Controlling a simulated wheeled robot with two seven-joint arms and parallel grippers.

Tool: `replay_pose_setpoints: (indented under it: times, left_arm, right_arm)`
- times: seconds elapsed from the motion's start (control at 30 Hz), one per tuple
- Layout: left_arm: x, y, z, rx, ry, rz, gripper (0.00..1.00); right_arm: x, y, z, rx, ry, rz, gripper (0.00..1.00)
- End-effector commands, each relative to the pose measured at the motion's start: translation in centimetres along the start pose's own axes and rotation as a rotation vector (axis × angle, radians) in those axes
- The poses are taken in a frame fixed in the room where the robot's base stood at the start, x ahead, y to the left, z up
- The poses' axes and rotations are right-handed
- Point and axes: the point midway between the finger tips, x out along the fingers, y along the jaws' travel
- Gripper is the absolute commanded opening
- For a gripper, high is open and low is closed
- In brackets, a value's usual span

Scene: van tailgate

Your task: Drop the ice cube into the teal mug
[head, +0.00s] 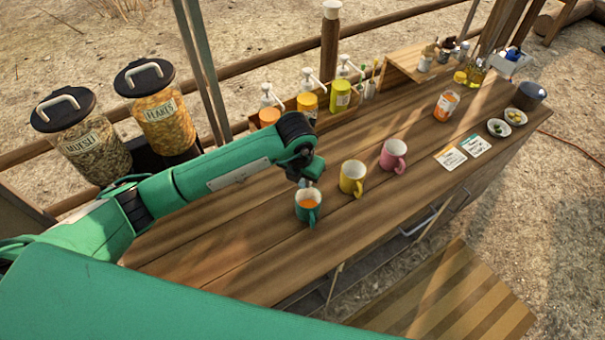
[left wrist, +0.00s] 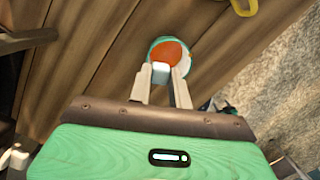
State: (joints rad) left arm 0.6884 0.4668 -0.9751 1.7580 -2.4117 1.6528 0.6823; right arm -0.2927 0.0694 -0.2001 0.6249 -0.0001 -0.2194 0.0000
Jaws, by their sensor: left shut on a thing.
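The teal mug (head: 308,207) stands upright on the wooden counter, with orange liquid inside. It also shows in the left wrist view (left wrist: 184,49), beyond my fingertips. My left gripper (head: 306,183) is above the mug's rim, pointing down. In the left wrist view its fingers (left wrist: 162,72) are shut on a small pale ice cube (left wrist: 160,70), which overlaps the mug's opening in the picture. The exact height of the cube over the liquid cannot be told. My right gripper is not in view.
A yellow mug (head: 352,178) and a pink mug (head: 393,155) stand to the right of the teal mug. A rack of pump bottles (head: 307,106) is behind. Two cereal dispensers (head: 160,115) stand at the left. The counter (head: 250,265) in front is clear.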

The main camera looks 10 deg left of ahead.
Motion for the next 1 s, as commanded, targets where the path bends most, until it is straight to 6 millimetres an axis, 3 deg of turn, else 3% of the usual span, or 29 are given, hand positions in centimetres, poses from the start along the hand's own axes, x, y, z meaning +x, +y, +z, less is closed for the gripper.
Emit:
replay_pose_setpoints:
  times: [0.17, 0.2, 0.3, 0.67, 0.83, 1.0]
  left_arm:
    - [0.0, 0.0, 0.0, 0.000, 0.000, 0.000, 0.00]
    - [0.0, 0.0, 0.0, 0.000, 0.000, 0.000, 0.25]
    - [-0.1, 0.0, 0.0, 0.000, 0.000, 0.000, 0.45]
    - [-0.4, 0.0, 0.1, -0.001, -0.002, 0.000, 0.45]
    - [-2.6, 0.0, 0.1, 0.002, -0.005, 0.000, 0.45]
    - [-6.5, 0.0, 0.1, 0.002, -0.007, 0.000, 0.45]
  right_arm:
    - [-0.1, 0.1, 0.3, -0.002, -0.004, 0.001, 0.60]
    - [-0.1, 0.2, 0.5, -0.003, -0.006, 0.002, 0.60]
    - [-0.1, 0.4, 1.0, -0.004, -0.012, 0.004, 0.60]
    - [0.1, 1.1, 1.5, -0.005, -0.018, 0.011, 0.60]
    - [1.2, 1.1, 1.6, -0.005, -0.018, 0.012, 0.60]
    - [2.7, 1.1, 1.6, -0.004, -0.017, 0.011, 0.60]
